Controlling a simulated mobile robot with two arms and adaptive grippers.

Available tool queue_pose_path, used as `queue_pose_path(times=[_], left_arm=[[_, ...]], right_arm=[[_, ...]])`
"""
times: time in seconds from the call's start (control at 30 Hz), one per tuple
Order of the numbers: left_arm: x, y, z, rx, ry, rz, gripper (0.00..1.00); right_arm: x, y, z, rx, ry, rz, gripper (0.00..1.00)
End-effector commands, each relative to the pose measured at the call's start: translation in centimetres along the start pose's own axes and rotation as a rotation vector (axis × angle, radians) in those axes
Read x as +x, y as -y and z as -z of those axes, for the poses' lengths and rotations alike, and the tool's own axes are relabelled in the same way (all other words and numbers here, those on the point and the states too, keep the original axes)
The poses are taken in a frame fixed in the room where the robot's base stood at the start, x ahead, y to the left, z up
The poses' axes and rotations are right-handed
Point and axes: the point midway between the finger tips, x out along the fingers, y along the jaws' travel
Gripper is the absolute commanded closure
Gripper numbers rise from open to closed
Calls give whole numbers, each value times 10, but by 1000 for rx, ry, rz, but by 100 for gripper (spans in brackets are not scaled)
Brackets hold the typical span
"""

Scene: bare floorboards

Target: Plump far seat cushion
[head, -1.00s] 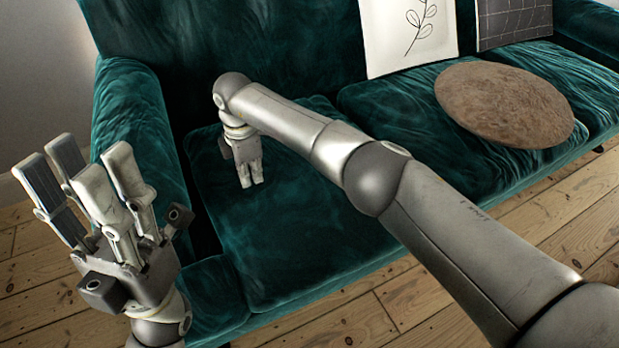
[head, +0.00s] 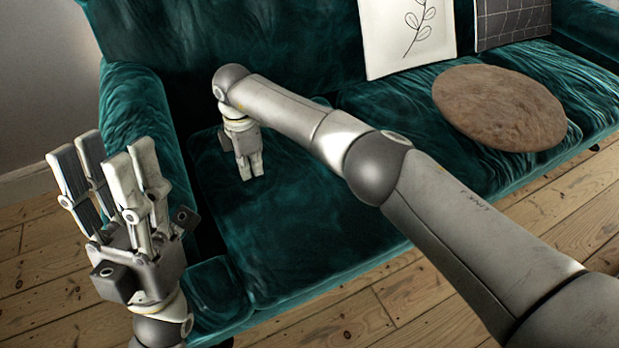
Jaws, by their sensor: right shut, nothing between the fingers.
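The green velvet sofa has a left seat cushion (head: 300,225) and a right seat cushion (head: 400,110). My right gripper (head: 250,172) points down over the left seat cushion, near its back left part. Its fingers are shut with nothing between them, and the tips are at or just above the velvet; I cannot tell if they press on it. My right arm hides part of both cushions. My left gripper (head: 107,152) is open and empty, fingers up, in front of the sofa's left armrest.
A brown round cushion (head: 500,108) lies on the right seat cushion. A white leaf-print pillow (head: 408,35) and a dark grid-patterned pillow (head: 510,20) lean on the backrest. The left armrest (head: 135,105) stands beside the left seat. Bare floorboards (head: 350,320) are clear in front.

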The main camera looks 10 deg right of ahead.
Motion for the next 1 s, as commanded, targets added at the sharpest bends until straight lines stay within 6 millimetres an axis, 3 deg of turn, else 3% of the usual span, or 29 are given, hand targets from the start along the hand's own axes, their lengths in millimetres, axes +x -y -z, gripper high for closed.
queue_pose_path(times=[0.2,0.47,1.0], left_arm=[[6,3,-31,11,175,3,60],[-1,7,-70,23,389,9,60],[-45,19,-137,45,837,28,60]], right_arm=[[-14,0,0,0,0,-1,100],[-23,0,0,0,1,-1,100],[-44,0,0,0,1,-1,100]])
